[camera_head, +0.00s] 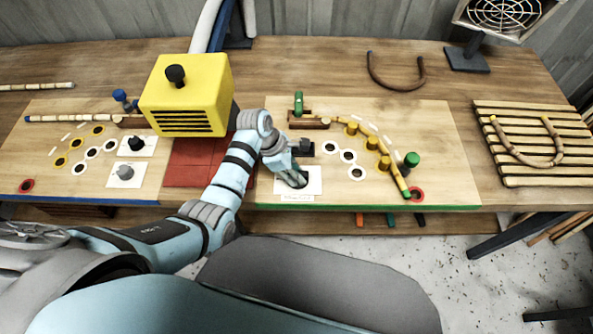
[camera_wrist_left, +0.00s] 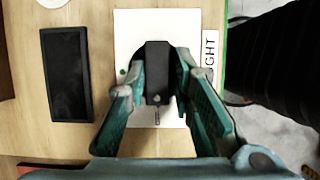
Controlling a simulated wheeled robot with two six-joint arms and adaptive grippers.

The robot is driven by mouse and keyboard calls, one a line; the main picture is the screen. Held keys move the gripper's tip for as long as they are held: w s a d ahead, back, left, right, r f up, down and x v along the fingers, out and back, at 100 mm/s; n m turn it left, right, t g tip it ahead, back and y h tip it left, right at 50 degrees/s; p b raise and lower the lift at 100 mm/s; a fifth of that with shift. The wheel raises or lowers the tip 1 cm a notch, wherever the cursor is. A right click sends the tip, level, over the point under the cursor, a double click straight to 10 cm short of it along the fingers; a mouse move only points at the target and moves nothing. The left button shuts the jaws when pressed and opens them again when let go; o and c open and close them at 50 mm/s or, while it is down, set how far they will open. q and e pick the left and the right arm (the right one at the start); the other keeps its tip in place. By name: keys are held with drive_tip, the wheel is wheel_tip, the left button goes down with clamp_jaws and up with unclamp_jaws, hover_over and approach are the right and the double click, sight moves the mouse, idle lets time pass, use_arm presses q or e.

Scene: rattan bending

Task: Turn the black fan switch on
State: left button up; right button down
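A black switch lever (camera_wrist_left: 157,75) stands on a white plate (camera_wrist_left: 132,30) in the left wrist view. A label beside the plate is partly hidden and reads "GHT". My left gripper (camera_wrist_left: 160,68) is open, with one finger on each side of the lever. I cannot tell whether the fingers touch it. In the head view my left gripper (camera_head: 293,176) is over this white plate (camera_head: 313,181) at the front left of the right-hand board, and it hides most of the lever. The right gripper is not in view.
A black block (camera_head: 305,147) sits just behind the plate. The right-hand board (camera_head: 440,150) also carries yellow pegs and a bent rattan pole (camera_head: 398,176). A yellow box (camera_head: 187,95) stands left of my gripper. A caged fan (camera_head: 503,12) is at the back right.

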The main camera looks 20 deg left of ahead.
use_arm(q)
drive_tip(key=shift+w, duration=0.1)
clamp_jaws()
drive_tip(key=shift+m, duration=0.4)
drive_tip(key=m+g, duration=0.1)
drive_tip(key=m, duration=0.2)
drive_tip(key=shift+w+m+g, duration=0.1)
drive_tip(key=shift+m+g, duration=0.2)
drive_tip(key=shift+g, duration=0.1)
drive_tip(key=m, duration=0.1)
drive_tip(key=m+g+b, duration=0.1)
drive_tip(key=m, duration=0.1)
drive_tip(key=shift+w+f+m, duration=0.1)
drive_tip(key=shift+f+m, duration=0.05)
drive_tip(key=shift+m, duration=0.15)
drive_tip(key=m+g+b, duration=0.1)
drive_tip(key=m+b, duration=0.1)
drive_tip(key=shift+d+f+m+y, duration=0.1)
drive_tip(key=shift+m+y, duration=0.3)
drive_tip(key=m+g+y+b, duration=0.1)
drive_tip(key=m+b, duration=0.2)
drive_tip(key=shift+f+m, duration=0.1)
drive_tip(key=shift+m, duration=0.2)
drive_tip(key=shift+d+m+g+y+b, duration=0.15)
drive_tip(key=shift+m+g+y+b, duration=0.4)
drive_tip(key=shift+m+b, duration=1.15)
